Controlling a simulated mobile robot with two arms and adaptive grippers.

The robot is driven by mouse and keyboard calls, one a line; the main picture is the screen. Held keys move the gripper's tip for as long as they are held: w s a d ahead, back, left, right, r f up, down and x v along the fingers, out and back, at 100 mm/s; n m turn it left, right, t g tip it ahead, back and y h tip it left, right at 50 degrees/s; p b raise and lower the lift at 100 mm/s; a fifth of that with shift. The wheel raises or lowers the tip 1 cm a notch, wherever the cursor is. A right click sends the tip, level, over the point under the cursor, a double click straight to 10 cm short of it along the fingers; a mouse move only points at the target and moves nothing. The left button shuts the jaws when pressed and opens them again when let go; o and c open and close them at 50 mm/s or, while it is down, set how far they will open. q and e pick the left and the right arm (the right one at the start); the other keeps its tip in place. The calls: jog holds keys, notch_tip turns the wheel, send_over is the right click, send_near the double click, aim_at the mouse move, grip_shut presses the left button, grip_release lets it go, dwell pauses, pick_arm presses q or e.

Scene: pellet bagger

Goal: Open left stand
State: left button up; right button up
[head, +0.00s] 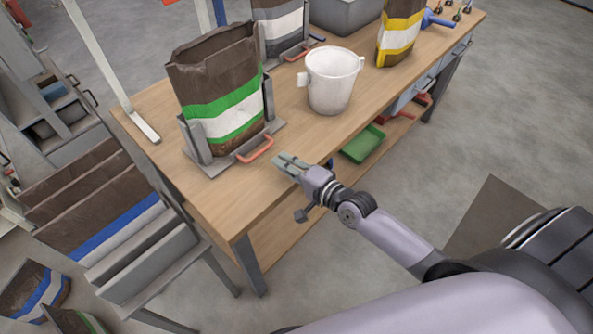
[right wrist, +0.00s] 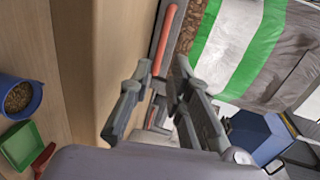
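The left stand (head: 200,147) is a grey metal holder on the wooden workbench. It has a red handle (head: 256,150) at its front and clasps a brown bag with green and white bands (head: 222,85). My right gripper (head: 281,161) is at the bench's front edge, just right of the handle and apart from it in the head view. In the right wrist view its two fingers (right wrist: 159,72) are spread and empty, with the red handle (right wrist: 167,38) beyond the gap between them. The bag's green band (right wrist: 210,40) shows at the right there. My left gripper is not in view.
A white bucket (head: 332,82) stands right of the left stand. Behind is another stand with a grey-banded bag (head: 280,27); a yellow-banded bag (head: 398,32) is farther right. A green tray (head: 362,144) sits on the lower shelf. A rack of bags (head: 110,215) stands at the left.

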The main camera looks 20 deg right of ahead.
jog(key=shift+v, duration=2.35)
jog(key=s+a+f+n+g, duration=0.3)
jog(key=s+a+n+g, duration=0.2)
jog(key=s+n, duration=0.35)
jog(key=s+d+f+n+g+h, duration=0.1)
jog(key=s+d+n+g+h, duration=0.25)
jog(key=s, duration=0.35)
jog(key=s+d+n+g+h, duration=0.2)
jog(key=s+n+g, duration=0.15)
jog(key=s, duration=0.25)
notch_tip(320, 180, down, 27)
jog(key=s, duration=0.2)
jog(key=s+d+f+g, duration=0.1)
jog(key=s+d+f, duration=0.2)
jog(key=s+f, duration=1.2)
jog(key=shift+s, duration=0.65)
